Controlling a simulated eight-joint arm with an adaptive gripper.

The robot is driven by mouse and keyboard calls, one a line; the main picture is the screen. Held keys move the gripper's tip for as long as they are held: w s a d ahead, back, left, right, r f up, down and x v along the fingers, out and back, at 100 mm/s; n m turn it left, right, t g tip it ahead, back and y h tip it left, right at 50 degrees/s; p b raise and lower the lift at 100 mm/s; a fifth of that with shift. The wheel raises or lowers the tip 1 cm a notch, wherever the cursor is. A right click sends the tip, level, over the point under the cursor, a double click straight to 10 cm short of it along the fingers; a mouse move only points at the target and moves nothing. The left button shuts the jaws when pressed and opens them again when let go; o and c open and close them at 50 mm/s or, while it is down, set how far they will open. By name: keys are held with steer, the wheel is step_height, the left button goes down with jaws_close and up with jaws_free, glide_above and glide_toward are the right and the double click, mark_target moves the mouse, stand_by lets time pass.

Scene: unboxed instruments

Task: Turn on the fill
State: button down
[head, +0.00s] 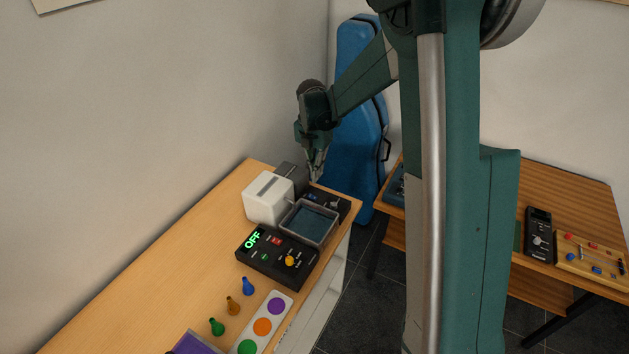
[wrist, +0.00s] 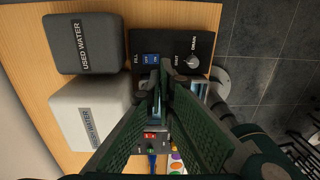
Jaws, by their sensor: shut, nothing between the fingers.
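A black panel (head: 337,204) stands at the far end of the light wooden table. In the wrist view the panel (wrist: 172,44) carries a blue rocker switch (wrist: 151,58) beside the word FILL. To its right is a grey drain knob (wrist: 191,61) with SHUT written near it. I cannot tell the rocker's position. My gripper (head: 316,178) is shut and empty, pointing down above the panel. In the wrist view its fingertips (wrist: 156,84) lie just below the rocker in the picture; contact cannot be told. A clear-walled basin (head: 310,222) sits in front of the panel, largely hidden by the fingers in the wrist view.
A dark grey tank (wrist: 84,43) labelled USED WATER and a white tank (head: 268,198) stand left of the panel and basin. A black box (head: 277,256) showing green OFF is nearer. Several coloured pegs and a dotted white strip (head: 264,325) lie nearer still.

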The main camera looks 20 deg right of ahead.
steer(key=shift+s+d+r, duration=0.15)
steer(key=shift+r, duration=1.85)
steer(key=s+a+r+m+t+b, duration=0.1)
steer(key=s+r+m+t+b, duration=0.15)
steer(key=s+r+m, duration=0.4)
steer(key=s+r+m+t+b, duration=0.1)
steer(key=s+r+m+b, duration=0.2)
steer(key=s+m, duration=0.65)
steer(key=s+f+m+t+b, duration=0.2)
steer(key=s+m, duration=0.3)
steer(key=s, duration=0.5)
steer(key=s+a+f+m+t+b, duration=0.1)
steer(key=s+f+m+t+b, duration=0.1)
steer(key=s+m, duration=0.4)
steer(key=s+f+b, duration=0.1)
steer(key=s+f, duration=0.1)
steer(key=s, duration=0.2)
steer(key=shift+a+b, duration=0.2)
steer(key=shift+b, duration=0.1)
